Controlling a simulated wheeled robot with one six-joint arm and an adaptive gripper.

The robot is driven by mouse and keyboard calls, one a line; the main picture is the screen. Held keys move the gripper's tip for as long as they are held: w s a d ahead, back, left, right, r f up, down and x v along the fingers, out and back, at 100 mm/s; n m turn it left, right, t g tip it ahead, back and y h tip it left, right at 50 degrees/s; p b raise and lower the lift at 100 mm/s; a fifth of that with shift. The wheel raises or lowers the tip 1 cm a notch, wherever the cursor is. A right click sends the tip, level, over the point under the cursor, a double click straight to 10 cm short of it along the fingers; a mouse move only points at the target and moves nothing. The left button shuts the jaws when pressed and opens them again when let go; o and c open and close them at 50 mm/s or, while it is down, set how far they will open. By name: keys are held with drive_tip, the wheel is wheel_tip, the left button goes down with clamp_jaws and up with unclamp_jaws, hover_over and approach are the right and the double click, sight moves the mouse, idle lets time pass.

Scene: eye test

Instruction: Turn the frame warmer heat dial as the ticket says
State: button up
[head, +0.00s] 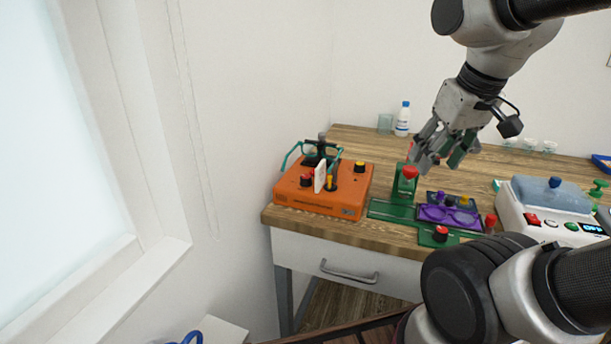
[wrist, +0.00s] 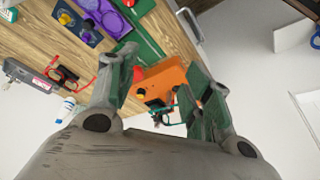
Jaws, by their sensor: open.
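An orange box (head: 320,205) sits at the left end of the table and looks like the frame warmer; its label is too small to read. On top are a red-and-black knob (head: 306,180), a yellow-topped black knob (head: 360,167), a dark lever with a yellow part (head: 330,182) and an upright white piece (head: 320,177). I cannot tell which knob is the heat dial. No readable ticket shows. My gripper (head: 440,158) is open and empty, above and right of the box. In the wrist view the orange box (wrist: 168,78) shows between my fingers (wrist: 158,80).
A green stand with a red knob (head: 409,173) and a purple tray (head: 440,216) lie right of the box. A white machine with a blue lid (head: 552,192) stands farther right. A wall is on the left.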

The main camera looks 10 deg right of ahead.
drive_tip(key=w+a+n+g, duration=0.1)
drive_tip(key=w+a+n, duration=0.15)
drive_tip(key=w, duration=0.45)
drive_tip(key=n+g, duration=0.3)
drive_tip(key=n, duration=0.3)
hover_over(306, 176)
drive_tip(key=f, duration=0.8)
drive_tip(key=shift+d, duration=0.3)
drive_tip(key=shift+w+a+f, duration=0.15)
drive_tip(key=shift+a+f, duration=0.05)
drive_tip(key=shift+f, duration=0.05)
wheel_tip(306, 176, down, 8)
drive_tip(key=shift+a+r, duration=0.1)
drive_tip(key=shift+r, duration=0.1)
drive_tip(key=c, duration=1.1)
drive_tip(key=shift+o, duration=0.2)
